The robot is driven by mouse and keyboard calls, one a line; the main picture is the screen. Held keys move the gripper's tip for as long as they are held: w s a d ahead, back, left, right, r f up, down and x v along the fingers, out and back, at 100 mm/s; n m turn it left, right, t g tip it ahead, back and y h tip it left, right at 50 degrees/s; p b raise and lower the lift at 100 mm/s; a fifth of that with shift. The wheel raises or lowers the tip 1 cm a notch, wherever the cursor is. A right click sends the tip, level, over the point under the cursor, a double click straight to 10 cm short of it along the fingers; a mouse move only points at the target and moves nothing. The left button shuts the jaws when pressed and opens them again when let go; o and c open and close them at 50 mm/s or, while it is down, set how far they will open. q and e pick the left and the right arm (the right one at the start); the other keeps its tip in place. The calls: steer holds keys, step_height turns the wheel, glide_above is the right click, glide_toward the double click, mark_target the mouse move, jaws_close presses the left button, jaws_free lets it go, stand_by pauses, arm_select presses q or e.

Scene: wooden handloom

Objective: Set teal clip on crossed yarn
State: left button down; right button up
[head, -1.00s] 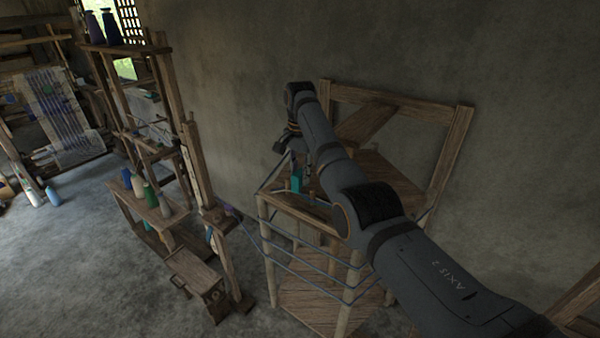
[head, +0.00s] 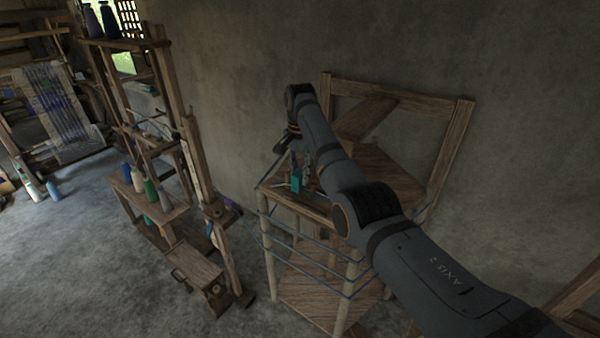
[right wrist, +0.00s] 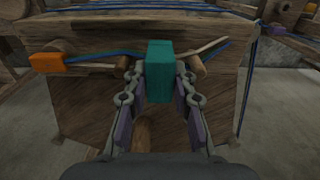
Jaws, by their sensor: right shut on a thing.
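The teal clip (right wrist: 159,72) is upright between the fingertips of my right gripper (right wrist: 160,82), which is shut on it. In the head view the teal clip (head: 296,181) shows below my right wrist, over the wooden warping frame (head: 347,290). In the right wrist view the blue yarn (right wrist: 100,53) and a pale strand (right wrist: 212,47) run in from both sides and pass behind the clip. The clip hides where they cross, so I cannot tell whether it touches the yarn. My left gripper is not in view.
An orange block (right wrist: 47,62) sits on the yarn at the left. Wooden pegs (right wrist: 200,68) stick out on both sides of the clip. A shelf with several yarn cones (head: 150,192) stands left of the frame. A grey wall (head: 520,110) is behind it.

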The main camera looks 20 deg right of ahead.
steer(key=shift+f, duration=0.9)
steer(key=shift+p, duration=0.35)
steer(key=o, duration=1.1)
